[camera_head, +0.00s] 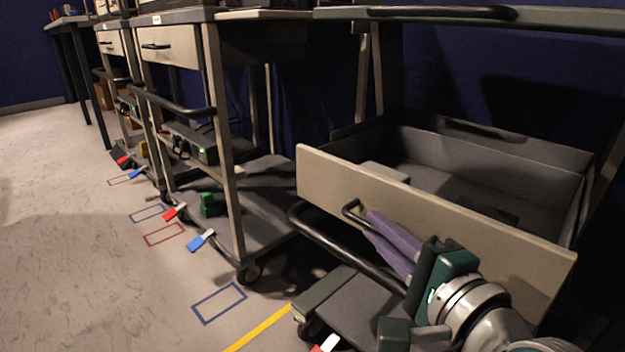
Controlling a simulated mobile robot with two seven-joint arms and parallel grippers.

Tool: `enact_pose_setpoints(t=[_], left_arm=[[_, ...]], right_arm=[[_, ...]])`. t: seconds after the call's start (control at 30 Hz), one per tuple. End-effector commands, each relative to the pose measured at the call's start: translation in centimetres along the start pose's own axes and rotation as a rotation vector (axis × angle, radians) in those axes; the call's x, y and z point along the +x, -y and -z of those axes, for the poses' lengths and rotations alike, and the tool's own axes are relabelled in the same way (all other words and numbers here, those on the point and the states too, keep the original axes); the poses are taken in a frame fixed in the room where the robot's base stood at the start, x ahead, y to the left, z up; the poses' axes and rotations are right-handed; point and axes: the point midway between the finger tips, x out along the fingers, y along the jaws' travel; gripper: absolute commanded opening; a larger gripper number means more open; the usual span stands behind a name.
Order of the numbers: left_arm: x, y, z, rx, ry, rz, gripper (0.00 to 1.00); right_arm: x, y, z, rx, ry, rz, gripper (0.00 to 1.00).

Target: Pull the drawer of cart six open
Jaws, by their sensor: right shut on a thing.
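A cart drawer with a beige front (430,215) stands pulled out at the right, and its grey inside shows. A light grey block-like thing sits inside near the front. A dark bar handle (351,211) is on the drawer front. My right gripper (369,222) has purple fingers and is shut on this handle, from the front and below. The fingers partly cover the handle's right part. No number of this cart is readable. My left gripper is not in the picture.
Two more carts stand to the left; the nearer one has a shut drawer (169,46). Red and blue caster brakes (201,240) stick out near the wheels. A push bar (340,246) runs below the open drawer. Floor at the left is free.

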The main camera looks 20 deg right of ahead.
Motion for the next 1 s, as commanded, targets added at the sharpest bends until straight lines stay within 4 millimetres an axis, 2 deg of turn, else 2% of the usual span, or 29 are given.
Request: enact_pose_setpoints(t=[0.03,0.1,0.4,0.63,1.0], left_arm=[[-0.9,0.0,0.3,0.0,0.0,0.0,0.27],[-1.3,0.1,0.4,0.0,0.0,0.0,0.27],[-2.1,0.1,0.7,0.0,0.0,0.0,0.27],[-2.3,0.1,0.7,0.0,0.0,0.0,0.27],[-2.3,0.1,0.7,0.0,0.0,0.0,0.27]], right_arm=[[-0.5,0.2,-1.3,0.006,0.001,-0.001,0.0],[-1.1,-0.1,-2.8,0.005,0.001,0.001,0.0],[-3.1,-1.4,-7.6,0.001,0.001,0.003,0.0],[-3.8,-1.9,-9.3,-0.001,0.001,0.004,0.0],[-3.9,-1.9,-9.6,-0.002,0.001,0.005,0.0]])
